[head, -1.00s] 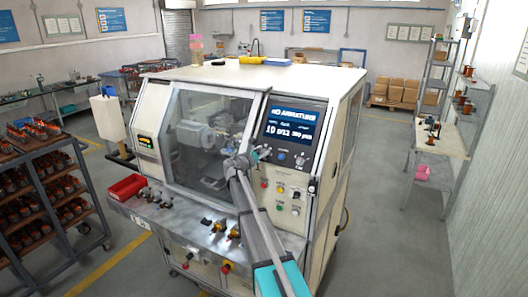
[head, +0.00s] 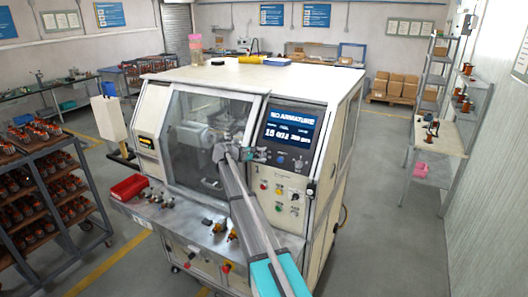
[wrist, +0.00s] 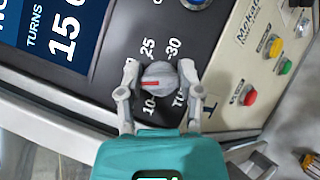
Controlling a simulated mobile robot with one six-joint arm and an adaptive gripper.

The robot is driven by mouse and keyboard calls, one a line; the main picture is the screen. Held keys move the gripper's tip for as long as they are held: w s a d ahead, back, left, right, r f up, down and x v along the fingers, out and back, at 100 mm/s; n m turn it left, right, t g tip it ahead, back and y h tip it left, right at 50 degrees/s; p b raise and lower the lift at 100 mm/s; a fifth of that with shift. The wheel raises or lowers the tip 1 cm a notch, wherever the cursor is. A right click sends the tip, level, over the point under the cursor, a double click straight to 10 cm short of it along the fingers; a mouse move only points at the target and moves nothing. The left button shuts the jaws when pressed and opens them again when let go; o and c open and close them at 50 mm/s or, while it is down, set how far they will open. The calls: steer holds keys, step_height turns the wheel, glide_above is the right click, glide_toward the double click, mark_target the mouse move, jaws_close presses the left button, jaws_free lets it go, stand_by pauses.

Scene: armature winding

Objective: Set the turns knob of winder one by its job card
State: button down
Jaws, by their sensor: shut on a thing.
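The turns knob (wrist: 160,72) of the winder is a grey round knob with a red pointer mark, seen in the wrist view. My gripper (wrist: 159,78) is shut on it, one finger on each side. The red mark points left in the picture. Labels 25 and 30 show above the knob and 10 below it; my left finger partly hides the labels beside it. The winder (head: 220,80) is a cream cabinet in the head view, with my gripper (head: 262,154) at its panel. Its screen (head: 291,128) shows 15 first; the wrist view reads TURNS 15 (wrist: 60,40). I cannot make out a job card.
Coloured buttons (wrist: 250,97) and a blue one (wrist: 249,6) sit close to the knob. A front shelf (head: 190,216) holds a red bin (head: 129,187) and small parts. A loaded rack (head: 60,175) stands left; the floor (head: 385,215) to the right is clear.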

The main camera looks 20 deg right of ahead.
steer(key=shift+w+a+m+g+y+p, duration=0.15)
steer(key=shift+m+g+y+p, duration=0.45)
steer(key=shift+m, duration=0.6)
steer(key=c, duration=0.7)
jaws_free()
steer(key=o, duration=0.4)
steer(key=shift+a, duration=0.2)
steer(key=shift+o, duration=0.2)
steer(key=shift+d, duration=0.2)
